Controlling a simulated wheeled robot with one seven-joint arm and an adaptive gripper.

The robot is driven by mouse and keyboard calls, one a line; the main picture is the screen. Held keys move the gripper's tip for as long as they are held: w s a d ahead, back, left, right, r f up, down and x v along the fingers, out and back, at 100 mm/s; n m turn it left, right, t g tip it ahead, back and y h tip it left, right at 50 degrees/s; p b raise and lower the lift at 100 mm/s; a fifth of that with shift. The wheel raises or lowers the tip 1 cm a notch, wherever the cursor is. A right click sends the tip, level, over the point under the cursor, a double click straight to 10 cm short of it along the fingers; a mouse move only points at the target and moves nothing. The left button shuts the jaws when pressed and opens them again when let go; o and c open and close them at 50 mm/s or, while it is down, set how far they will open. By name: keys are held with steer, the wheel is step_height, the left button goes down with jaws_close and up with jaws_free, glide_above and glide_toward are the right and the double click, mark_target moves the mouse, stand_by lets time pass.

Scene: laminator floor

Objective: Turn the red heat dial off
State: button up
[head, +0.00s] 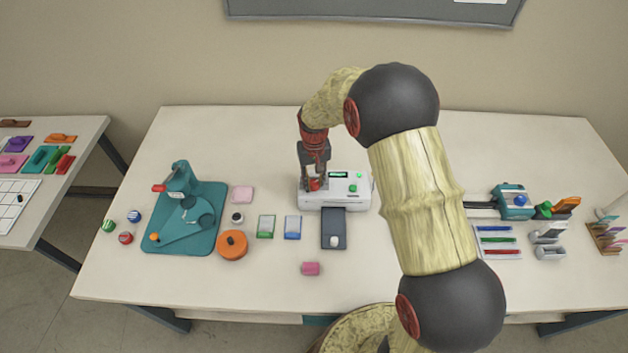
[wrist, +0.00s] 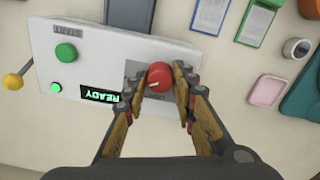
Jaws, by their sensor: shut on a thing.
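The red heat dial (wrist: 159,76) sits on top of the white laminator (wrist: 90,45), at one end of it. It is round with a small pale mark near its edge. My gripper (wrist: 162,88) is shut on the dial, with one finger on each side of it in the wrist view. In the head view my gripper (head: 313,178) comes down from above onto the left end of the laminator (head: 335,202), and the dial (head: 314,185) is partly hidden by the fingers. The laminator's display (wrist: 100,95) reads READY, and a small green light (wrist: 56,88) is lit beside it.
A green button (wrist: 66,53) and a yellow-knobbed lever (wrist: 13,80) are on the laminator. A dark tray (head: 333,226) lies in front of it. Green and blue framed cards (head: 266,227), an orange round container (head: 232,245) and a teal press (head: 183,215) stand to the left.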

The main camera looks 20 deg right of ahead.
steer(key=c, duration=0.3)
steer(key=shift+n, duration=0.4)
steer(key=shift+c, duration=0.2)
steer(key=n+p, duration=0.1)
steer(key=n, duration=0.2)
steer(key=shift+n, duration=0.3)
steer(key=n, duration=0.3)
steer(key=shift+n+p, duration=0.3)
steer(key=shift+n, duration=0.1)
steer(key=n, duration=0.3)
steer(key=n+p, duration=0.1)
steer(key=n, duration=1.1)
steer(key=shift+n, duration=0.3)
